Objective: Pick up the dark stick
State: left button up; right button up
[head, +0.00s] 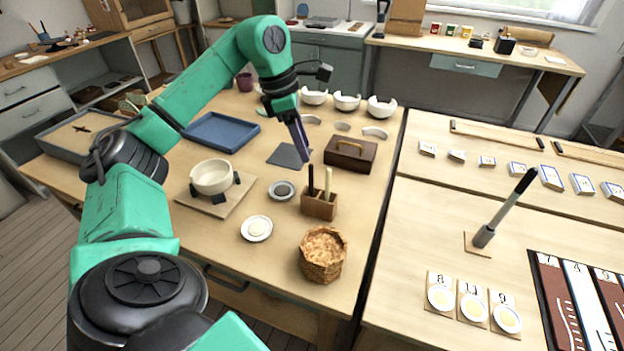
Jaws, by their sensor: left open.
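The dark stick (311,178) stands upright in a small wooden block holder (318,206), beside a pale stick (328,180). Its lower end is hidden in the holder. My left gripper (305,157) points down just above the dark stick's top, slightly to its left in the picture. The gripper is open, with nothing seen between its fingers. Its fingers show narrow and nearly edge-on, so the exact gap to the stick is hard to tell. My right gripper is out of view.
Close around the holder are a wooden box with a handle (351,153), a woven basket (322,268), a small dark-filled dish (282,190) and a white dish (256,228). A cream bowl (211,177) stands left; several white bowls stand behind. Bare tabletop lies front left.

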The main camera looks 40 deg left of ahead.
aim_at(311, 189)
pick_arm(q)
jog(key=x, duration=1.1)
jog(key=shift+p, duration=0.45)
jog(key=shift+s, duration=0.15)
grip_shut()
